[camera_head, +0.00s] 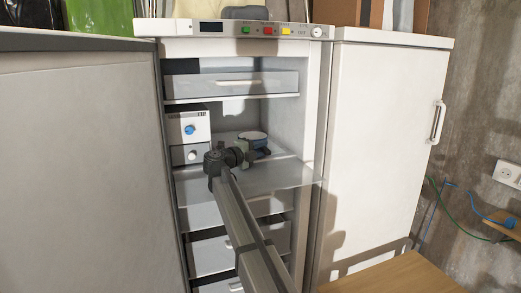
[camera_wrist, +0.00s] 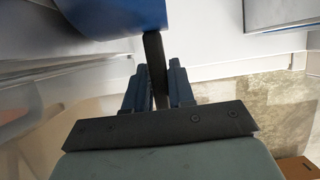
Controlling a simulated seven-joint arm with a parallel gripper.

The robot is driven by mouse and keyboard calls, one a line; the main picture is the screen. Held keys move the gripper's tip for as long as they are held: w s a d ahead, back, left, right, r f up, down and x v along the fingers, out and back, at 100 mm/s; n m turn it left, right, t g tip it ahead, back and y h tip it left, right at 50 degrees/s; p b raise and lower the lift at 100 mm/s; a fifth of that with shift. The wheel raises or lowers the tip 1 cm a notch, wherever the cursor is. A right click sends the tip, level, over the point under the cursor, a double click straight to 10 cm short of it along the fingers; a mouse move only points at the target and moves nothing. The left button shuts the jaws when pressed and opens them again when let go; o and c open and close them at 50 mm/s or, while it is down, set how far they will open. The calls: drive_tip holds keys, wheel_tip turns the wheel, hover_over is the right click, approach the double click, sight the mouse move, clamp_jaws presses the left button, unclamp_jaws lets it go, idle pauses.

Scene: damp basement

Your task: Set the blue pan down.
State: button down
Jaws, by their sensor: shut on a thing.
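The blue pan (camera_head: 252,136) is inside the open white upright freezer, above or on the glass shelf (camera_head: 285,176); I cannot tell whether it touches. In the wrist view the pan's blue side (camera_wrist: 115,16) fills the top, and its dark handle (camera_wrist: 154,52) runs down between my fingers. My gripper (camera_head: 250,150) reaches into the freezer compartment from the front; it also shows in the wrist view (camera_wrist: 157,82), shut on the handle. The gripper partly hides the pan's lower part in the head view.
A white and grey box (camera_head: 196,126) with a blue knob stands left of the pan on the shelf level. A drawer (camera_head: 230,84) hangs above, and more drawers (camera_head: 212,256) lie below. A white door or cabinet (camera_head: 385,130) stands right. A wooden surface (camera_head: 395,275) is at lower right.

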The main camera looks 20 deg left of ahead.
idle(0.3)
drive_tip(key=c, duration=1)
unclamp_jaws()
drive_tip(key=shift+f, duration=0.1)
drive_tip(key=shift+o, duration=0.2)
drive_tip(key=shift+s, duration=0.1)
drive_tip(key=shift+v, duration=1.95)
